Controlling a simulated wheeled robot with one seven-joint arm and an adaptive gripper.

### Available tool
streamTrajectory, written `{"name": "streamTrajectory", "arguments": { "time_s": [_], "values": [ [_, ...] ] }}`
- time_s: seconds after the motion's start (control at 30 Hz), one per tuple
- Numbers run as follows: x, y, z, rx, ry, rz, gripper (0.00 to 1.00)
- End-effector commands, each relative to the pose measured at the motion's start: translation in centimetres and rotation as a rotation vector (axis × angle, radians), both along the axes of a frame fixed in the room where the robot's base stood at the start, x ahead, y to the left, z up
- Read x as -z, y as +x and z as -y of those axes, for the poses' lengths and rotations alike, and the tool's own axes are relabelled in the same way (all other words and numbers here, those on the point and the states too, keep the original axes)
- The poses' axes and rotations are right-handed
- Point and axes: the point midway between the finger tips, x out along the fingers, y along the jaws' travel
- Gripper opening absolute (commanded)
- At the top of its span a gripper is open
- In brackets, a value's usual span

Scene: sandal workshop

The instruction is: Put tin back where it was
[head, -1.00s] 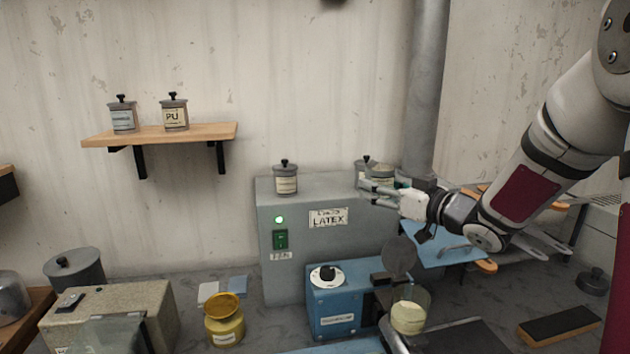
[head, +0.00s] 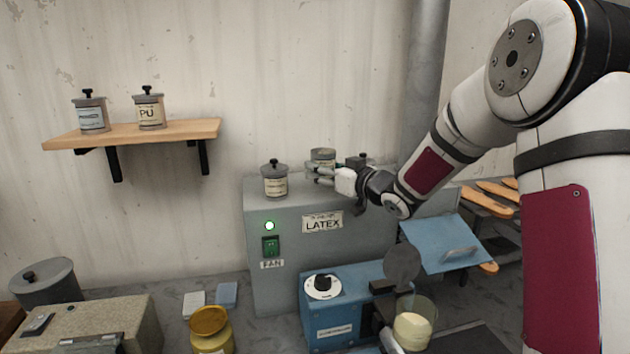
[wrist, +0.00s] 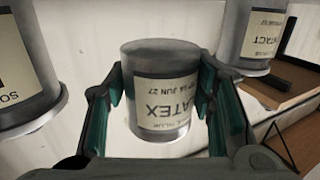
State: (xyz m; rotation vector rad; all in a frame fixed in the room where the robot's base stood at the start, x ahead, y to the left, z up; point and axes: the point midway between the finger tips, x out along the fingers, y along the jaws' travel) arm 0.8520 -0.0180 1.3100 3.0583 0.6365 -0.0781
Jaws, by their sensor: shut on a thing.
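The tin (head: 323,156) held in my gripper (head: 315,172) is grey with a pale label. The wrist view shows this tin (wrist: 160,100) between the two fingers, its label reading "LATEX" upside down in the picture. My gripper is shut on it. In the head view it appears above the top of the grey fan cabinet (head: 370,220), between two other tins. I cannot tell whether its base touches the cabinet top. A plate on the cabinet front (head: 322,222) also reads "LATEX".
A lidded tin (head: 275,182) stands left on the cabinet, another (head: 358,160) stands right. The wrist view shows a tin on each side, the right one (wrist: 262,40) labelled "CONTACT". Two tins stand on the wall shelf (head: 190,130). A pipe (head: 425,80) rises behind my arm.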

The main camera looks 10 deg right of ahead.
Motion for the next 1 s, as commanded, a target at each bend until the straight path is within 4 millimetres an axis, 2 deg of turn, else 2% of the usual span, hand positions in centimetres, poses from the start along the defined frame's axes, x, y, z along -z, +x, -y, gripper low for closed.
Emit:
{"name": "streamTrajectory", "arguments": {
  "time_s": [0.1,0.4,0.7,1.0],
  "values": [
    [0.0,1.3,-0.8,-0.001,0.0,0.002,0.06],
    [0.2,3.0,-1.9,-0.001,0.001,0.002,0.06],
    [3.3,2.8,-1.7,0.0,0.002,0.001,0.06],
    [3.7,2.9,-1.7,0.001,-0.001,0.004,0.06]
  ]
}}
